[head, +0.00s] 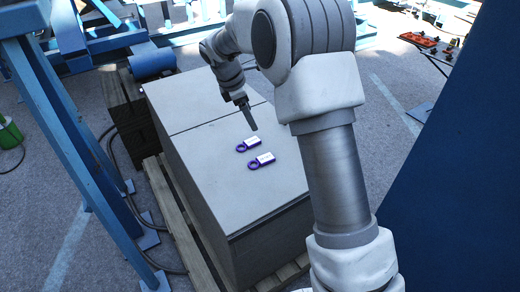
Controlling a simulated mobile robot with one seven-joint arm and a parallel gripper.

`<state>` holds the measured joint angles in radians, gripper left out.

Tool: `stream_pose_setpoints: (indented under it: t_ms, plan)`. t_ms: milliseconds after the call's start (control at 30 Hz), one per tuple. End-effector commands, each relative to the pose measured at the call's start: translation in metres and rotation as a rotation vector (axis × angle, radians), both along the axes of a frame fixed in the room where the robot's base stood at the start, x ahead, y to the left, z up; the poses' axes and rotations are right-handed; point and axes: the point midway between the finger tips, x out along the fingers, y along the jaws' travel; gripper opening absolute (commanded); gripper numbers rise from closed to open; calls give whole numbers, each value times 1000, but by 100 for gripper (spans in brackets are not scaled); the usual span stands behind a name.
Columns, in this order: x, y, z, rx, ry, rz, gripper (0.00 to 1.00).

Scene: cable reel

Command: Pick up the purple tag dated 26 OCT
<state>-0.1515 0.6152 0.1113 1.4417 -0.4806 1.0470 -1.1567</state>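Two purple tags with white labels and ring ends lie on the grey box top (200,142). The farther purple tag (252,143) is just below my gripper's tip in the picture, and the nearer purple tag (262,161) is a little toward the camera. The print on both labels is too small to read, so I cannot tell which is dated 26 OCT. My gripper (252,127) points down above the box, close to the farther tag and apart from both tags. Its fingers are seen edge-on, so their opening does not show.
The grey box stands on a wooden pallet (178,222). Blue steel frames (62,130) stand at left, and a large dark blue panel (455,170) fills the right. A green container (9,133) sits at far left. The box top around the tags is clear.

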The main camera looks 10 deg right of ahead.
Motion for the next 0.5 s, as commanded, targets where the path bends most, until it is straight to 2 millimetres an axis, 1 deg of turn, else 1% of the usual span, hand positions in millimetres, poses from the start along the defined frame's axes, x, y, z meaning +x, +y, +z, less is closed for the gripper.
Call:
stream_pose_setpoints:
  t_ms: [33, 100, 200, 300, 367, 500]
  plan:
    - [9, 5, -21, -18, 28, 48, 90]
    - [19, 9, -41, -41, 60, 114, 90]
    - [30, 14, -64, -68, 96, 185, 90]
    - [35, 16, -78, -84, 117, 228, 90]
    - [38, 16, -84, -90, 126, 244, 90]
    - [40, 12, -101, -95, 135, 256, 90]
